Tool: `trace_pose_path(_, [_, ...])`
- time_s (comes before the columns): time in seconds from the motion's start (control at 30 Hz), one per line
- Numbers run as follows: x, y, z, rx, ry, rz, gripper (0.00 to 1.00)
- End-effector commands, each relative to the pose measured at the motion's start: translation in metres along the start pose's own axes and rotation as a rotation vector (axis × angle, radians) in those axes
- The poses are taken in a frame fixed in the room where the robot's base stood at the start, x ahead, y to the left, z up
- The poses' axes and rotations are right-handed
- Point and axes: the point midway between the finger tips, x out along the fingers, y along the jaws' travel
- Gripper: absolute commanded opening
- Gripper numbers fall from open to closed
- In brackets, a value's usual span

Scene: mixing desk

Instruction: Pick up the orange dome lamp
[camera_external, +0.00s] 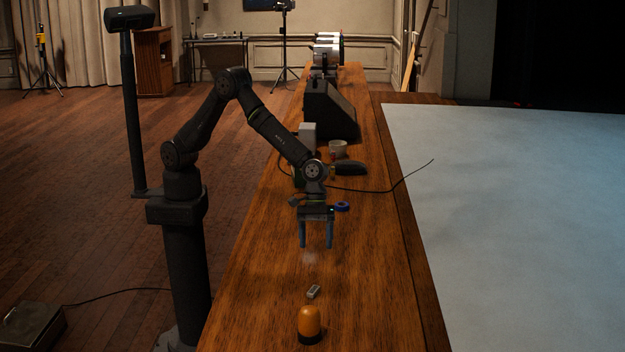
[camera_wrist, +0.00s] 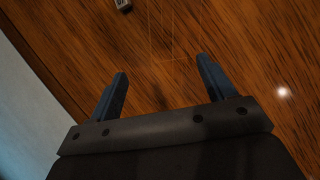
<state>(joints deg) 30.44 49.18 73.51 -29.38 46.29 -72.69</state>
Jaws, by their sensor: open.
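The orange dome lamp (camera_external: 309,322) stands upright on a dark base at the near end of the wooden desk in the external view. It does not show in the wrist view. My gripper (camera_external: 316,246) is open and empty above the desk, farther back along the desk than the lamp and apart from it. In the wrist view my gripper (camera_wrist: 160,78) shows two blue fingers spread wide with bare wood between and beyond them.
A small grey block (camera_external: 313,292) lies on the desk (camera_external: 262,285) just behind the lamp; it also shows at the top of the wrist view (camera_wrist: 123,4). Behind my gripper are a blue ring (camera_external: 342,206), a cup (camera_external: 338,149), a black cable (camera_external: 395,185) and a dark console (camera_external: 330,110).

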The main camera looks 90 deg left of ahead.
Motion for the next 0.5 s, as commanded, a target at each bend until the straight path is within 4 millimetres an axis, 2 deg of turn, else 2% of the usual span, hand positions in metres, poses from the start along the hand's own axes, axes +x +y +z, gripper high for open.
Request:
trace_pose_path(0.03, [0.005, 0.013, 0.031, 0.194, 0.027, 0.005, 0.76])
trace_pose_path(0.17, [0.013, 0.042, 0.105, 0.742, 0.123, 0.014, 0.76])
trace_pose_path(0.3, [0.015, 0.064, 0.189, 1.277, 0.238, 0.022, 0.76])
trace_pose_path(0.4, [0.011, 0.073, 0.238, 1.571, 0.317, 0.025, 0.76])
trace_pose_path(0.5, [0.008, 0.077, 0.273, 1.769, 0.378, 0.024, 0.76])
